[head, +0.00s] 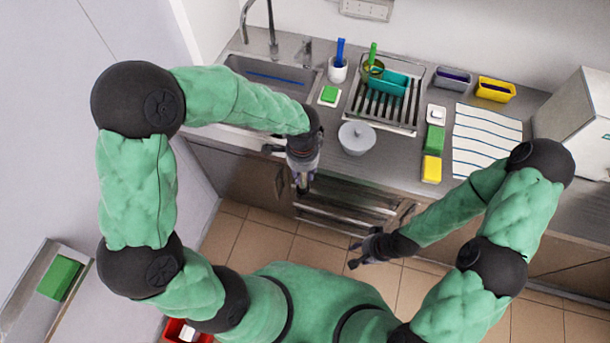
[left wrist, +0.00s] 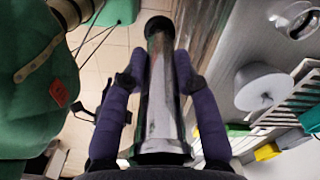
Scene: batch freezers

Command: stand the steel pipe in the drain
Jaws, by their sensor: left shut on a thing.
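My left gripper (head: 303,188) is over the front edge of the counter in the head view. In the left wrist view its purple fingers (left wrist: 158,75) are shut on the steel pipe (left wrist: 160,100), a shiny tube with a dark round far end. The pipe is hard to make out in the head view. No drain is clearly identifiable; the sink (head: 240,68) is at the back left, partly behind my left arm. A round, rimmed shape (left wrist: 297,18) shows at the wrist view's top right; I cannot tell what it is. My right gripper (head: 365,250) looks open and empty.
A grey lidded pot (head: 356,138) stands right of my left gripper. Behind are a white cup (head: 338,71) and a dish rack (head: 383,115) with a teal tub (head: 390,82). Green (head: 435,138) and yellow (head: 431,168) sponges lie beside a striped towel (head: 487,140).

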